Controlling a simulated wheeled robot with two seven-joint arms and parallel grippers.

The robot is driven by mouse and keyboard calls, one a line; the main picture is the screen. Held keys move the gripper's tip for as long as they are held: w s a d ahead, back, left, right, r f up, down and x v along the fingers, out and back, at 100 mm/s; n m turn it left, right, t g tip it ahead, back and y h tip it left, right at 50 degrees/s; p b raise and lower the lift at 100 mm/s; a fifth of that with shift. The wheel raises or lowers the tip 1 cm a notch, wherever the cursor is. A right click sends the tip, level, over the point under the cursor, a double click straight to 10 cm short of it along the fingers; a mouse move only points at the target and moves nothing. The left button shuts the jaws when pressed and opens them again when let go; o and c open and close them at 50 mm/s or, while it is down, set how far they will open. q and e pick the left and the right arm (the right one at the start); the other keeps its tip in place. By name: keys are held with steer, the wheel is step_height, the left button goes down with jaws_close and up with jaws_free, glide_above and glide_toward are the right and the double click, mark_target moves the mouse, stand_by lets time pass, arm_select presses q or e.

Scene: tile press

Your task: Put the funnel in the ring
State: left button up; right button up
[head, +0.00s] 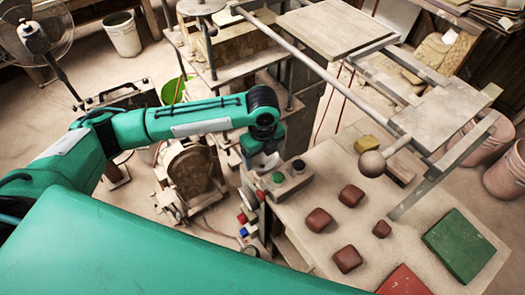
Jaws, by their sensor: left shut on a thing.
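My left gripper (264,164) points down beside the press table, close to the left of a control box with a green and a dark button. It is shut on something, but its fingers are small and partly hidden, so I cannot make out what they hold. I cannot pick out a funnel or a ring with certainty in the head view. My right gripper is not in view.
The press table (325,235) carries the control box (288,182), several brown clay lumps (350,195), a green tile (458,246) and a red tile (404,281). A long lever with a ball end (372,163) hangs over it. A motor (188,170) stands left.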

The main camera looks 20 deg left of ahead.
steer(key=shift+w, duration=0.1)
arm_select(q)
steer(key=o, duration=1)
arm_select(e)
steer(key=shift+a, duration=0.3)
arm_select(q)
step_height(320, 180, up, 14)
steer(key=shift+f+b, duration=0.1)
steer(key=shift+b, duration=0.9)
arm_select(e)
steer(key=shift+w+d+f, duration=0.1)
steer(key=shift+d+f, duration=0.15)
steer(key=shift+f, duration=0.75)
arm_select(q)
steer(key=shift+s+f, duration=0.1)
